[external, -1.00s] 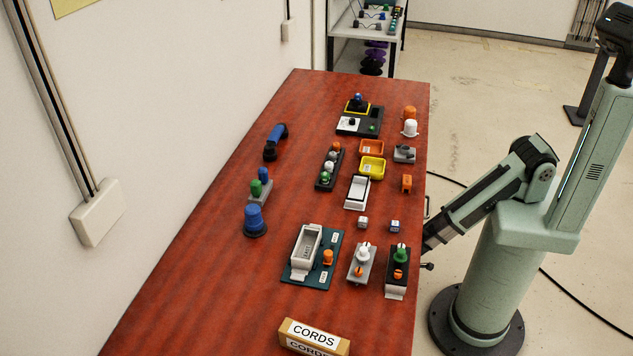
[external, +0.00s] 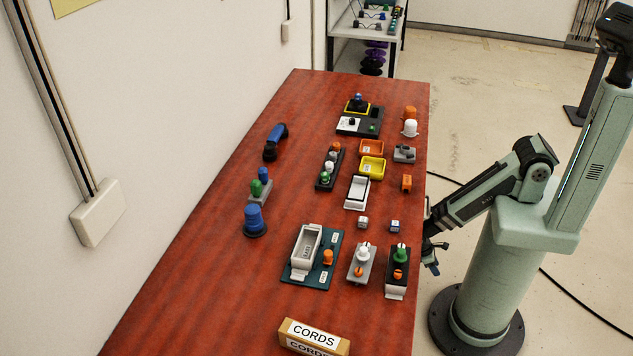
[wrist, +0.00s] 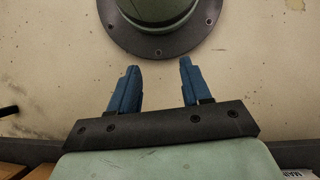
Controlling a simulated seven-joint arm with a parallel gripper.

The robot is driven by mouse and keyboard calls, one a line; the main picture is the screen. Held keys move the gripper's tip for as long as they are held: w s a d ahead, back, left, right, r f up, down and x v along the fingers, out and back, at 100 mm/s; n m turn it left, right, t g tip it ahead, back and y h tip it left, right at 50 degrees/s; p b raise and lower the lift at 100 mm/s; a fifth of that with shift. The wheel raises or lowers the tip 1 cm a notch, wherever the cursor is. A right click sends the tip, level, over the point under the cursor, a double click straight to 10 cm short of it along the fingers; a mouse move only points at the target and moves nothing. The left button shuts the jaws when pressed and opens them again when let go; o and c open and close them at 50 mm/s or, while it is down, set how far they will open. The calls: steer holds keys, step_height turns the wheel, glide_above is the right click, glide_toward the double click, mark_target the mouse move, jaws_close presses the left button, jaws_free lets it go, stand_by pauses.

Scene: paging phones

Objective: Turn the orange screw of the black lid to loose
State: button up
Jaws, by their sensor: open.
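A black unit with a black lid (external: 390,284) stands at the front right of the red table in the external view. It has a green knob (external: 401,255) on top and an orange screw (external: 398,274) on its front part. The screw's exact turn is too small to tell. My gripper (external: 433,268) hangs just off the table's right edge, to the right of the black unit and apart from it. In the wrist view, my gripper (wrist: 160,68) has two blue fingers spread apart with nothing between them. That view shows the floor and my base, not the lid.
A grey unit (external: 354,277) with a white knob and another orange screw stands left of the black unit. Two small cubes (external: 363,222) lie behind. A teal board (external: 300,277) and a CORDS box (external: 314,338) are further left and in front.

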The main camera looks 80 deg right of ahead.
steer(key=w+a+f+n+t, duration=0.1)
steer(key=w+a+n, duration=0.2)
steer(key=w+a, duration=0.3)
steer(key=w+a+f+n+t, duration=0.1)
steer(key=w+a+n, duration=0.15)
steer(key=a, duration=0.55)
steer(key=w+a+n+t, duration=0.25)
steer(key=a+n, duration=0.25)
steer(key=a, duration=1.5)
steer(key=s+a+r+n+y, duration=0.15)
steer(key=s+a, duration=0.25)
steer(key=a, duration=0.7)
steer(key=s+a+r+n, duration=0.1)
steer(key=s+a+n, duration=0.25)
steer(key=a, duration=0.85)
steer(key=s+a+r+n+y, duration=0.1)
steer(key=s+a+r, duration=0.3)
steer(key=s+a, duration=0.25)
steer(key=s+a+r+n, duration=0.1)
steer(key=s+a+r, duration=0.3)
steer(key=s+a, duration=0.3)
step_height(320, 180, up, 56)
steer(key=m+t+h, duration=0.2)
steer(key=m, duration=0.2)
glide_above(398, 272)
steer(key=shift+g, duration=0.25)
step_height(398, 272, down, 13)
steer(key=shift+r, duration=0.1)
